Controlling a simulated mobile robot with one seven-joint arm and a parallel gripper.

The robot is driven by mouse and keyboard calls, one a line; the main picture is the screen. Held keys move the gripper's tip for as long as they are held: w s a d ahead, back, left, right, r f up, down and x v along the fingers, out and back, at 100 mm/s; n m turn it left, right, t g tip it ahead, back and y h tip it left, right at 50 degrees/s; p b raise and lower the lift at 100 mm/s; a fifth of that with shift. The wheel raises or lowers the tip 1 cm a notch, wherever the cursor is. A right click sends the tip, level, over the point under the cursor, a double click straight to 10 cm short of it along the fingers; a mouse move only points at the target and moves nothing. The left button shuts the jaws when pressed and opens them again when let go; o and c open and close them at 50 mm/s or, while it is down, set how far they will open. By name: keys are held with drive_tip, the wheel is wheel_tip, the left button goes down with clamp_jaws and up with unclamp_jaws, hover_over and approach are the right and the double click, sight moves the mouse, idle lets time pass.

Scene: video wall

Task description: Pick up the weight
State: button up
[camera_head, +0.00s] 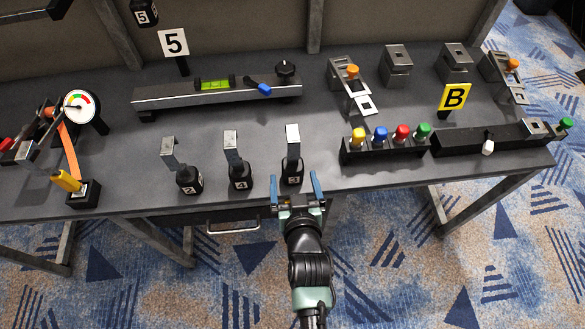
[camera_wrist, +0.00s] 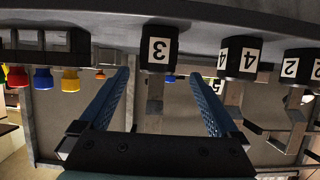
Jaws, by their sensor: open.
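Three black weights with metal hooks stand upright in a row near the table's front edge. In the wrist view, which is upside down, this weight (camera_wrist: 159,48) is centred ahead of the open gripper (camera_wrist: 160,76), in line with the gap between the fingertips. I cannot tell whether the tips reach around it.
The table (camera_head: 325,120) carries a level bar (camera_head: 215,95) behind the weights. A row of coloured knobs (camera_head: 385,148) stands close to the right, and a dial gauge (camera_head: 78,106) with an orange strip stands left. Another black weight marked 5 (camera_head: 144,14) hangs at the upper left.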

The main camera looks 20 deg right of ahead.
sight(294, 172)
drive_tip(key=shift+f+b+x, duration=0.15)
drive_tip(key=shift+x, duration=1.35)
drive_tip(key=shift+f+b+x, duration=0.1)
drive_tip(key=shift+b+x, duration=0.05)
drive_tip(key=shift+x, duration=1.4)
drive_tip(key=shift+s+d, duration=0.1)
drive_tip(key=shift+s, duration=0.05)
clamp_jaws()
drive_tip(key=shift+r, duration=0.35)
